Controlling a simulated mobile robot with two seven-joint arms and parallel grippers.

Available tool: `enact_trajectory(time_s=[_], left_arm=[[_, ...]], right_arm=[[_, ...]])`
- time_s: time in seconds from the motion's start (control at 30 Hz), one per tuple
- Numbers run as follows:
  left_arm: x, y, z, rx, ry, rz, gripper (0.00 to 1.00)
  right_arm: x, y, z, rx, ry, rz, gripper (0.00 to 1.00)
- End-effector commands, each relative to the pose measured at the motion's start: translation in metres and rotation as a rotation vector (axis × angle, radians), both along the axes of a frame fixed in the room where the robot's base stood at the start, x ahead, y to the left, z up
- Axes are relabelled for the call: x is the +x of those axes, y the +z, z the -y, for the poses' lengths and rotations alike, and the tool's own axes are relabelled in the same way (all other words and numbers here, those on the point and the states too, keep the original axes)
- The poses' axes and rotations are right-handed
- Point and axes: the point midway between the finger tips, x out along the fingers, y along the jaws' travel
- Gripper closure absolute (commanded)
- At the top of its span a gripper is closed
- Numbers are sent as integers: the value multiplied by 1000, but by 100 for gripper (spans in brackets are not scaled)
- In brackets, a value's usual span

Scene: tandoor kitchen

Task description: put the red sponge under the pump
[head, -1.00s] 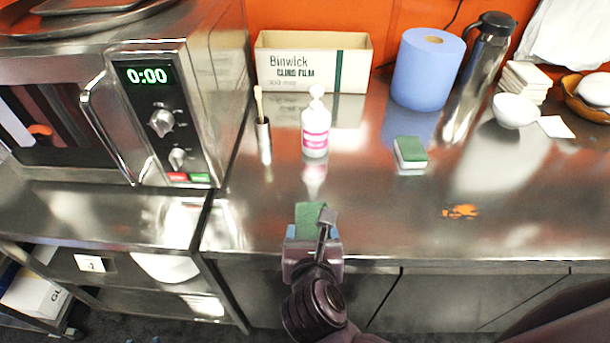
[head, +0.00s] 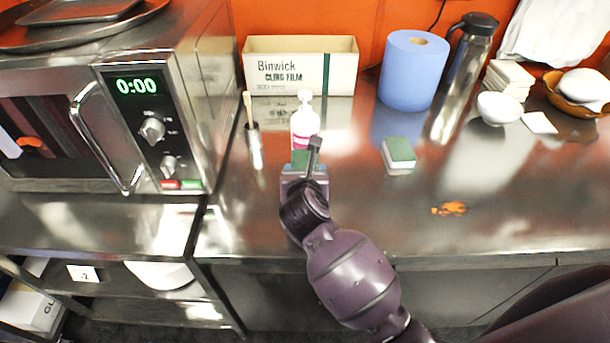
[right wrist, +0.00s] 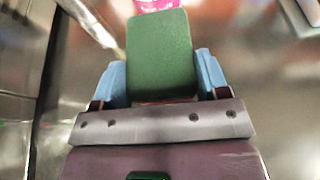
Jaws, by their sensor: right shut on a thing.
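The pump bottle (head: 304,118) is white with a pink label and stands upright on the steel counter. The pink of the bottle (right wrist: 158,4) also shows at the top edge of the right wrist view. My right gripper (head: 304,172) is just in front of the bottle, its blue fingers shut on a sponge (head: 303,159). In the right wrist view the sponge (right wrist: 160,50) shows a green top face and a thin reddish edge near the gripper; its underside is hidden. Its far end points at the bottle; I cannot tell whether they touch. My left gripper is not in view.
A second green-topped sponge with a pale body (head: 399,155) lies to the right. A brush in a metal holder (head: 254,145) stands left of the bottle, beside the microwave (head: 150,125). A cling film box (head: 300,66) and blue roll (head: 413,70) stand behind.

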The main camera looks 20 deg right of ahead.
Motion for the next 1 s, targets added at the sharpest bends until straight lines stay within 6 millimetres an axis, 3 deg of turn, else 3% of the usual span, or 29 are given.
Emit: enact_trajectory(time_s=[0.2, 0.53, 0.97, 1.0], left_arm=[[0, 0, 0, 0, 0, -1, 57], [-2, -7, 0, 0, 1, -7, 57], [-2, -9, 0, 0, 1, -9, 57], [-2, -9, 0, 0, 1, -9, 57]], right_arm=[[20, 0, 6, -1, 0, 0, 54], [20, -34, 6, -1, 1, -2, 54], [20, -39, 6, 1, 0, -2, 54], [20, -39, 6, 1, 0, -2, 29]])
